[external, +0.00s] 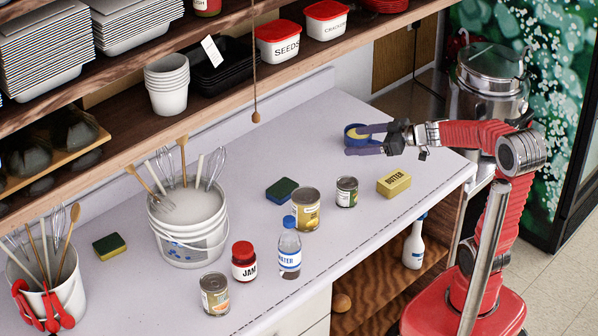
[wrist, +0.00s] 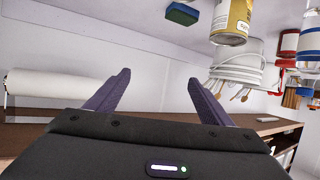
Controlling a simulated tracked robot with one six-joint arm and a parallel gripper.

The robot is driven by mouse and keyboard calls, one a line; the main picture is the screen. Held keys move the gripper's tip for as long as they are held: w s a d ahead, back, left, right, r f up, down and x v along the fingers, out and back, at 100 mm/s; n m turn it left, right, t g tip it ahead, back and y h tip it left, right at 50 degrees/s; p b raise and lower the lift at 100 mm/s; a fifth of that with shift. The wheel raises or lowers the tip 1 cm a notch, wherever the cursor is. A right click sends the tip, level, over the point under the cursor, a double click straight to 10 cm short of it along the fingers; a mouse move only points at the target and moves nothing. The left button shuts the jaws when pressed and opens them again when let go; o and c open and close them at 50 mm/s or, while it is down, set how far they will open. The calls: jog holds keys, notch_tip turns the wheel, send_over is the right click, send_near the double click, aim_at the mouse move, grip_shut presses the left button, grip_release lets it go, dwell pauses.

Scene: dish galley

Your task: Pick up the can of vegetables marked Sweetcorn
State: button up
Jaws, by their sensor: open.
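A can with a yellow label (external: 306,212) stands upright mid-counter, behind the water bottle; it also shows at the top of the wrist view (wrist: 233,22), which looks upside down. Its print is too small to read surely. A smaller can with a green and white label (external: 347,193) stands to its right, and a can with a pale label (external: 214,295) at the counter's front left. I cannot tell which is marked Sweetcorn. My gripper (external: 349,141) is open and empty above the counter's back right, behind and right of the yellow-label can; its fingers also show in the wrist view (wrist: 158,79).
A butter box (external: 394,184) and a green sponge (external: 281,190) lie near the cans. A water bottle (external: 289,248) and a jam jar (external: 244,262) stand in front. A pull cord (external: 254,80) hangs behind.

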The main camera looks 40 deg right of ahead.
send_near(334, 200)
jog(key=shift+w+a+r, duration=0.2)
jog(key=shift+w+r, duration=0.95)
jog(key=shift+x, duration=1.2)
jog(key=shift+a, duration=0.1)
jog(key=shift+x, duration=2.5)
jog(key=shift+a, duration=0.1)
jog(key=shift+s, duration=0.1)
jog(key=shift+c, duration=0.5)
